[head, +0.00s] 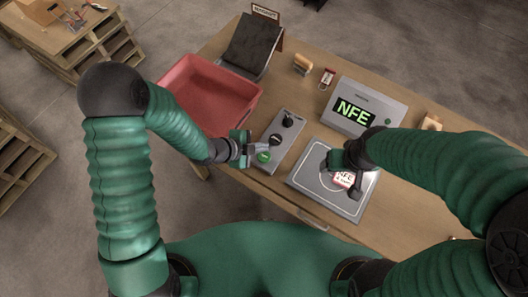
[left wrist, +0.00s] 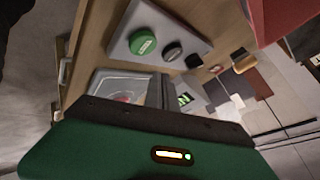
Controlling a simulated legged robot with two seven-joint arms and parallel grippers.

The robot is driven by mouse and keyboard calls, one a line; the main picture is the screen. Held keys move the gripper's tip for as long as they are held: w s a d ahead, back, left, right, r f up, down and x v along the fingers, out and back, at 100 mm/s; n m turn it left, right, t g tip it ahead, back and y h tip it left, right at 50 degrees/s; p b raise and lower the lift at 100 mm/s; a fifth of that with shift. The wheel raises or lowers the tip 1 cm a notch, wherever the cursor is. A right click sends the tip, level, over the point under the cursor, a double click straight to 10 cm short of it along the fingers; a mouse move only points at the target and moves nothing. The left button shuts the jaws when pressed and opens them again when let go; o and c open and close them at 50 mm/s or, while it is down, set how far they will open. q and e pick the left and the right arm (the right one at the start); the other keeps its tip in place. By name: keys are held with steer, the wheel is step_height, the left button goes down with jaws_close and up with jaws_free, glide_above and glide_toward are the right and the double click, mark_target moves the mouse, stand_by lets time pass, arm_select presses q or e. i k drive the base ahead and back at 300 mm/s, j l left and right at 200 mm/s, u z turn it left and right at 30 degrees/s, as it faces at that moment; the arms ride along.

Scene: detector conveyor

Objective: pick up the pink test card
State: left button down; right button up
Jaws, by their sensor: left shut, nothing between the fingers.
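A small card (head: 343,179) with a pale face, red marking and "NFE" lettering lies on the grey square plate (head: 309,176) of the table. My right gripper (head: 346,168) is right over the card and hides part of it; whether its fingers touch or hold the card is unclear. My left gripper (head: 264,148) is shut and empty, above the grey control box (head: 291,139) near its green button (head: 263,157). In the left wrist view the shut fingers (left wrist: 160,92) show in front of the plate, with the green button (left wrist: 142,41) beyond.
A grey device with a lit "NFE" screen (head: 354,112) stands behind the plate. A red bin (head: 255,104) is at the left, with a black sloped stand (head: 252,42) behind it. A wooden-handled brush (head: 303,63) and a red tag (head: 327,78) lie at the back.

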mark_target(344, 179)
steer(key=k+l+z, duration=0.1)
steer(key=z, duration=0.95)
